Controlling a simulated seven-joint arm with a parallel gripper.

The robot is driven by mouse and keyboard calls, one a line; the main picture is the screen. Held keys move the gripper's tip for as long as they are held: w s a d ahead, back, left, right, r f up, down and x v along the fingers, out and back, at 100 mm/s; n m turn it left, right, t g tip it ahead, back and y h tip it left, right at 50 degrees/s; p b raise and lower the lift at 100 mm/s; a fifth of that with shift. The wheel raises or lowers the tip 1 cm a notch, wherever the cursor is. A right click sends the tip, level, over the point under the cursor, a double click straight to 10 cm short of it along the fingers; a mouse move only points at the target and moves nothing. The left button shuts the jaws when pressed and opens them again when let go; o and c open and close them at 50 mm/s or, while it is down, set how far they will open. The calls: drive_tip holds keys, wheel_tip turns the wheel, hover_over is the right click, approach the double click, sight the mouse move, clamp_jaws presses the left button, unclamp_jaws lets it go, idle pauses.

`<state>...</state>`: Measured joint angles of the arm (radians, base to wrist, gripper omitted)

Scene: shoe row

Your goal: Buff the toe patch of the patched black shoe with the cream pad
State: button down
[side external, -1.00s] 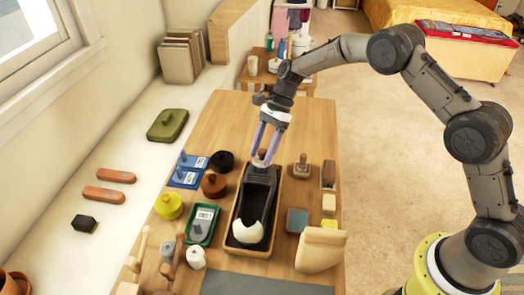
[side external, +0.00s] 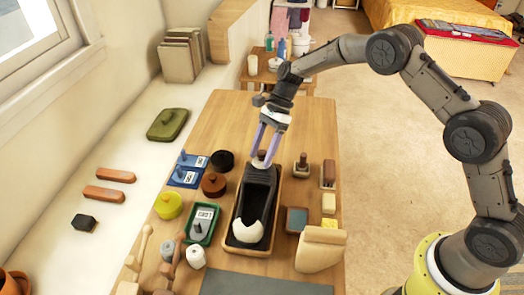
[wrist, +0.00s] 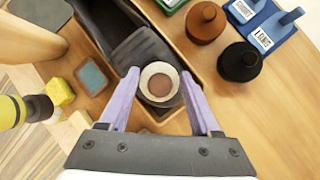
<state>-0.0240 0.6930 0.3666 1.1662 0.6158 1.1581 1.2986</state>
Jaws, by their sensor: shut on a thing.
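The black shoe (side external: 260,190) lies in a wooden tray (side external: 231,222), its toe toward the near end. A cream-white patch (side external: 240,233) covers its toe. My gripper (side external: 263,150) is over the far, heel end of the shoe, away from the toe patch. It is shut on the cream pad (side external: 259,163), a round pale piece with a brown knob. The toe patch is out of the wrist view. Whether the pad touches anything below is unclear.
Left of the tray are a green tray (side external: 203,222), brown pot (side external: 213,184), black pot (side external: 223,160), yellow pot (side external: 168,205) and blue labelled holders (side external: 187,172). Right are a knobbed block (side external: 301,167), a blue-topped block (side external: 297,220) and a wooden stand (side external: 320,250). The far tabletop is clear.

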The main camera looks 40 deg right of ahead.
drive_tip(key=shift+s+f, duration=0.1)
drive_tip(key=shift+f, duration=0.25)
idle(0.6)
drive_tip(key=shift+a, duration=0.1)
drive_tip(key=shift+s+a+r, duration=0.15)
drive_tip(key=shift+s+a, duration=0.4)
drive_tip(key=shift+s, duration=0.05)
drive_tip(key=shift+w+d+f, duration=0.25)
drive_tip(key=shift+w+d, duration=0.35)
drive_tip(key=shift+d, duration=0.05)
drive_tip(key=shift+s+a, duration=0.1)
drive_tip(key=shift+s+a+r, duration=0.25)
drive_tip(key=shift+s+a, duration=0.25)
drive_tip(key=shift+a, duration=0.05)
